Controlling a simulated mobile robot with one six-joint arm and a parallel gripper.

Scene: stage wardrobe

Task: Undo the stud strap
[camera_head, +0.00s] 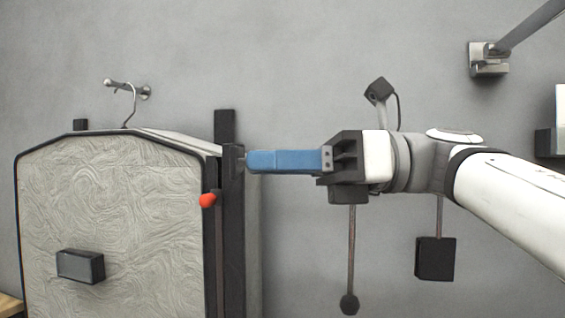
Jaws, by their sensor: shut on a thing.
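A garment bag (110,210) with a pale swirled front and dark edging hangs at the left. A dark upright strip (229,270) runs along its right side, with a small dark tab, which looks like the stud strap (234,160), near its top. My gripper (246,161) comes in level from the right. Its blue fingers are shut, with their tips at this dark tab. The tips hide much of the grip, and I cannot make out the stud.
A red knob (207,200) sits at the bag's right edge, just below left of my fingers. A dark block (80,266) is on the bag's front. A hanger hook (130,105) hangs from a wall peg (125,87). A metal wall bracket (488,60) is at the upper right.

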